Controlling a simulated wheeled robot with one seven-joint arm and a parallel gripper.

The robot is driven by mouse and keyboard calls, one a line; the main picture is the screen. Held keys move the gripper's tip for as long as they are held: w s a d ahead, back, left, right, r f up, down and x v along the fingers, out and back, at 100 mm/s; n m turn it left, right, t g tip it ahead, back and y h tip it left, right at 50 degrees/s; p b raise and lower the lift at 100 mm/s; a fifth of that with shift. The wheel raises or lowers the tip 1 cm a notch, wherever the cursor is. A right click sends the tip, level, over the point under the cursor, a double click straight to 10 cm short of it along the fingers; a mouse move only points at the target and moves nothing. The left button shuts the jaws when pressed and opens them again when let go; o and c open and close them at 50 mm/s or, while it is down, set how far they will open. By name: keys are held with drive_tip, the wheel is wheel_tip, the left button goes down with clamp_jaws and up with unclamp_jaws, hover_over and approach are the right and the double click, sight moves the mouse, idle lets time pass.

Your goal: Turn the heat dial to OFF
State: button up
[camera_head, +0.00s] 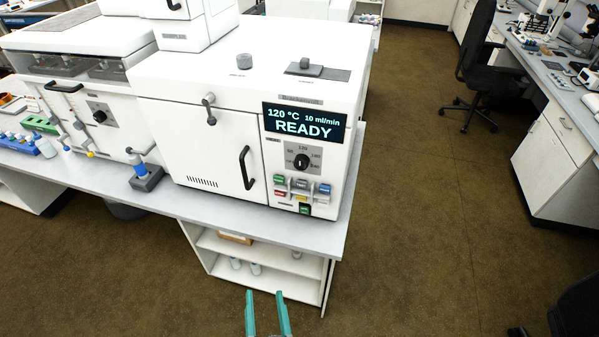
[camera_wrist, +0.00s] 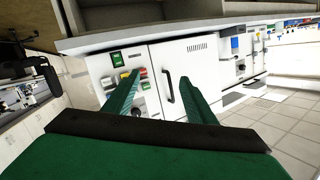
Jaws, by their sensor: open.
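The heat dial (camera_head: 301,161) is a round black knob on a grey scale plate, on the front of the white instrument (camera_head: 215,150). Its marker points upward, near the 120 mark. Above it, the display (camera_head: 304,122) reads 120 °C, 10 ml/min, READY. My gripper (camera_head: 266,293) has two green fingers, is open and empty, and is below and in front of the bench, apart from the dial. In the wrist view, my gripper (camera_wrist: 160,82) faces the instrument front, upside down; a dark knob shows partly beside the left finger.
Coloured buttons (camera_head: 303,190) sit just below the dial. A black door handle (camera_head: 246,167) is left of it. The bench edge (camera_head: 250,222) and an open shelf (camera_head: 262,268) lie below. The floor (camera_head: 430,220) to the right is clear; a black chair (camera_head: 480,70) stands farther back.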

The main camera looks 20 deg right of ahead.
drive_tip(key=w+d+r+m+h, duration=0.45)
drive_tip(key=w+r+m, duration=0.2)
drive_tip(key=w, duration=0.45)
drive_tip(key=m+h, duration=0.4)
drive_tip(key=m, duration=0.2)
approach(300, 166)
drive_tip(key=shift+g+y, duration=0.25)
drive_tip(key=shift+g, duration=0.05)
drive_tip(key=x, duration=0.6)
drive_tip(key=shift+w+d+r, duration=0.2)
drive_tip(key=shift+w+r, duration=0.15)
drive_tip(key=shift+w+d, duration=0.5)
drive_tip(key=shift+w, duration=0.05)
drive_tip(key=c, duration=1)
drive_tip(key=shift+c, duration=0.2)
